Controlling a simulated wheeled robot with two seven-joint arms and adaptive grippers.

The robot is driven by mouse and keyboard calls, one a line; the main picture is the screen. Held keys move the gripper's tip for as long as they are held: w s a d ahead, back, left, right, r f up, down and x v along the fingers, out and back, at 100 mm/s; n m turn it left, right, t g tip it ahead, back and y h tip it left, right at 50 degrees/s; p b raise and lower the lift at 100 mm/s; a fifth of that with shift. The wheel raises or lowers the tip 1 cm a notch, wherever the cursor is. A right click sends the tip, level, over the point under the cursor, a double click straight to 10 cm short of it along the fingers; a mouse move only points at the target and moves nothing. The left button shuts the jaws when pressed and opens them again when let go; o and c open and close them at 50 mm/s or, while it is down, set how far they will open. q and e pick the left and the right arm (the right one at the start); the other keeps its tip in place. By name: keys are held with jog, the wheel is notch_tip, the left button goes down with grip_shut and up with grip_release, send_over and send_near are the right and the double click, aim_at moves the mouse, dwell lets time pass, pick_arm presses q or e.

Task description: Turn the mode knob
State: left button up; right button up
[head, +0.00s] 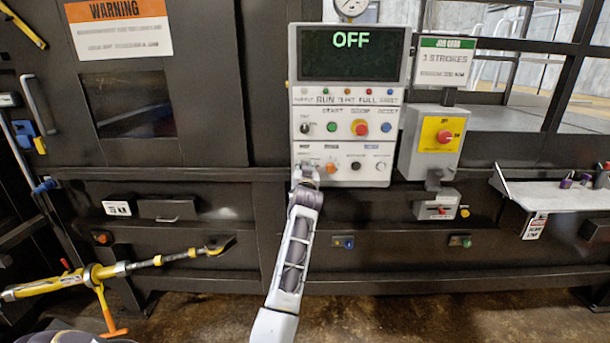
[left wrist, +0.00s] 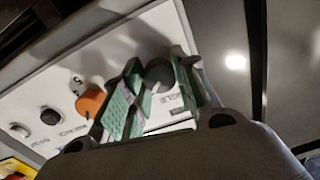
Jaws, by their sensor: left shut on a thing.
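The white control panel (head: 345,110) stands upright at the middle of the head view. Its screen (head: 350,55) reads OFF in green. My left gripper (head: 304,172) is at the lower-left corner of the panel and hides the mode knob there. In the left wrist view, the dark round mode knob (left wrist: 159,73) sits between the two green-padded fingers of the same gripper (left wrist: 158,88). The gripper is shut on it. I cannot read which position the knob points to. My right gripper is not in view.
An orange knob (head: 330,168) is close to the right of my left gripper. A red push button (head: 361,128) is above, and a yellow-plated switch box (head: 435,138) stands to the right. A yellow tool (head: 120,268) is at lower left. The floor (head: 400,318) in front is clear.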

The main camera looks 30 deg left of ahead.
pick_arm(q)
jog(key=shift+n+b, duration=0.3)
jog(key=shift+n, duration=0.3)
jog(key=o, duration=1)
jog(key=shift+s, duration=0.1)
jog(key=shift+v, duration=3.65)
jog(key=shift+d, duration=0.1)
